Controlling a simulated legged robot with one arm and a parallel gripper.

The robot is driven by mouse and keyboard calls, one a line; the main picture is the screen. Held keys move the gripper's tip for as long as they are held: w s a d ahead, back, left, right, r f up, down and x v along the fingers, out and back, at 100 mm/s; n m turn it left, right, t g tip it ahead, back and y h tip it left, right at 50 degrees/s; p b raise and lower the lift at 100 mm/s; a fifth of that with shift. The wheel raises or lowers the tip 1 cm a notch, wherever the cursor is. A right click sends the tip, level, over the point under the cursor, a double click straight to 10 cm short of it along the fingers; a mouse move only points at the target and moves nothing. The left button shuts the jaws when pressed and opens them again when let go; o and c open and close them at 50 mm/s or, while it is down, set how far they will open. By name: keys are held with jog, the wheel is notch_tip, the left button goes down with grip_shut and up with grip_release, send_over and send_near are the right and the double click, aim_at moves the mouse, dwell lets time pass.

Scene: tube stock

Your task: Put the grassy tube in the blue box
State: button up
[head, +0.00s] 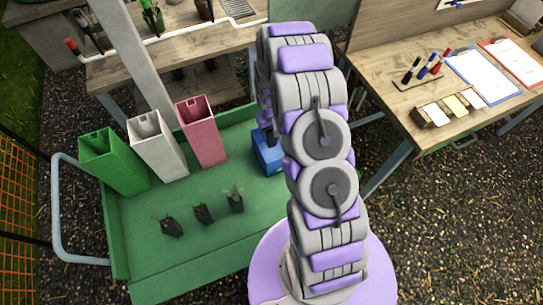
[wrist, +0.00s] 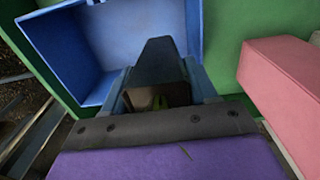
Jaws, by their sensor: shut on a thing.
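My gripper (wrist: 160,88) is shut on a dark, tapered tube (wrist: 158,62) in the wrist view. A little green shows at the tube's near, open end, which fits the grassy tube, though most of the plant is hidden. The blue box (wrist: 58,52) lies open beneath it, and the tube's narrow far end overlaps the box's opening in this view. How high the tube is above the rim I cannot tell. In the head view the blue box (head: 268,158) is partly hidden by my arm, which also hides most of my gripper.
Green (head: 113,163), white (head: 158,148) and pink (head: 202,133) boxes stand left of the blue one on the green cart (head: 180,262). Wooden benches are behind and at the right (head: 430,95).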

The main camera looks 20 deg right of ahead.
aim_at(270, 143)
jog(key=f, duration=0.2)
jog(key=f+b, duration=0.1)
jog(key=f, duration=0.4)
jog(key=shift+s+a+f+b, duration=0.1)
jog(key=shift+a+f+b, duration=0.1)
jog(key=shift+a+b, duration=0.15)
jog(key=f, duration=0.1)
jog(key=d+f, duration=0.1)
jog(key=f, duration=0.1)
jog(key=shift+b, duration=0.35)
jog(key=shift+a, duration=0.1)
jog(key=shift+a, duration=0.15)
jog(key=o, duration=0.9)
jog(key=shift+a, duration=0.1)
jog(key=shift+c, duration=0.2)
jog(key=shift+f, duration=0.1)
jog(key=shift+d, duration=0.2)
